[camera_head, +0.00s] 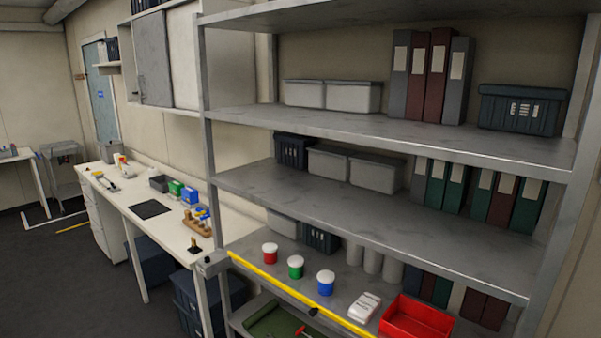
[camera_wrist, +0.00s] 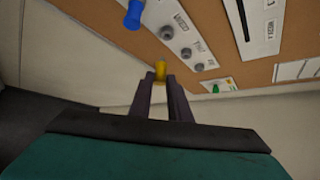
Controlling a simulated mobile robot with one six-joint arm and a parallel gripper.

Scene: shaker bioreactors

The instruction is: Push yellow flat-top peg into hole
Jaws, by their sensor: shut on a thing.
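My gripper (camera_wrist: 160,78) shows in the wrist view with its two dark fingers reaching up the picture. It is shut on a small yellow peg (camera_wrist: 161,70), which sticks out between the fingertips. The peg's tip lies in the picture close to the lower edge of a brown board (camera_wrist: 135,47); I cannot tell whether it touches. No hole for the peg can be made out. My gripper does not show in the head view.
The board carries a blue part (camera_wrist: 133,14), several grey knobs (camera_wrist: 167,33), a small green part (camera_wrist: 215,88) and white panels (camera_wrist: 262,25). In the head view a grey shelf rack (camera_head: 400,135) stands right of a white desk (camera_head: 122,198). Dark floor (camera_head: 70,275) lies clear at left.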

